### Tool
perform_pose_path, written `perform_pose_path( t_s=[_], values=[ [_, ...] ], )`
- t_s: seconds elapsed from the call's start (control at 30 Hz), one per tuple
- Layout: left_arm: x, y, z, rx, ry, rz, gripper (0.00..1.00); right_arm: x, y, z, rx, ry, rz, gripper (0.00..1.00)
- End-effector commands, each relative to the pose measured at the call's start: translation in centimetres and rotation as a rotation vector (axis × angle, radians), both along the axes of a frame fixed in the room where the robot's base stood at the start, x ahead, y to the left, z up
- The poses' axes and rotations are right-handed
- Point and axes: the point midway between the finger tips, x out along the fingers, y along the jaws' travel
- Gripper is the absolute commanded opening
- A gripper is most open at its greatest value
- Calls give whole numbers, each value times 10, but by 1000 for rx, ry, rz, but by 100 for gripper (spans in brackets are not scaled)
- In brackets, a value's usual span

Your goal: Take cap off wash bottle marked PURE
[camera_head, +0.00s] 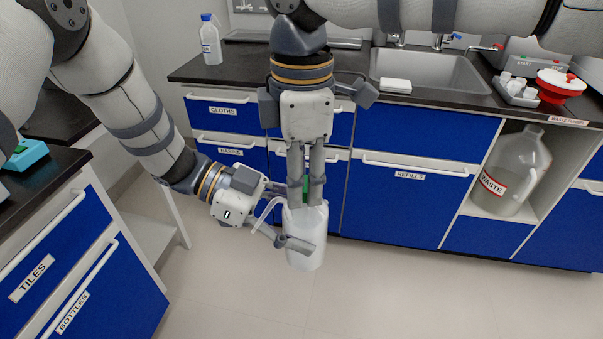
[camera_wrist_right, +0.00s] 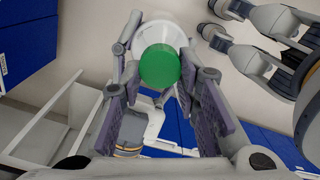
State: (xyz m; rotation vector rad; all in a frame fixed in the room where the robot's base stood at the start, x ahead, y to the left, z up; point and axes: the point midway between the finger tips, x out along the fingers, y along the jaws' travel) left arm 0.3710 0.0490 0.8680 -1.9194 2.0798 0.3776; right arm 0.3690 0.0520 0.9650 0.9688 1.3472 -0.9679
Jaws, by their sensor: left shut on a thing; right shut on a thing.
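A white wash bottle (camera_head: 306,253) hangs upright in the air in front of the counter. My left gripper (camera_head: 290,218) is shut on its body from the left. My right gripper (camera_head: 306,191) points straight down from above and is shut on the green cap (camera_head: 306,184), at the top of the bottle. In the right wrist view the round green cap (camera_wrist_right: 160,66) lies between the fingers, with the white bottle (camera_wrist_right: 168,35) behind it. I cannot tell whether the cap still sits on the neck. A thin white spout (camera_head: 263,212) curves out to the left. No PURE marking is readable.
A blue-capped bottle (camera_head: 210,45) stands on the dark counter at the back left. A WASTE jug (camera_head: 514,170) sits in an open shelf. The floor below the bottle is clear.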

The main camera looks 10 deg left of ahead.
Motion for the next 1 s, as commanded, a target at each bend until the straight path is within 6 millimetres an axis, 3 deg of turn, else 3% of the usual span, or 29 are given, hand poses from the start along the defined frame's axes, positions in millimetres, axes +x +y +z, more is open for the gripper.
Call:
perform_pose_path(
  t_s=[0.07, 0.17, 0.93, 0.97, 1.0],
  values=[
    [-1, -1, 1, -3, -1, -4, 41, 1, 0, 1, 2, -5, 18, 0],
    [-1, -1, 1, -3, -1, -5, 41, 0, 0, 1, 4, -4, 177, 0],
    [-2, -1, 1, -3, 1, -6, 41, 4, -10, 3, 13, -2, 3079, 0],
    [-2, -1, 1, -3, 1, -6, 41, 5, -10, 3, -12, 0, -3091, 0],
    [-2, -1, 1, -3, 1, -6, 41, 5, -10, 3, -11, -2, -2939, 0]
  ],
)
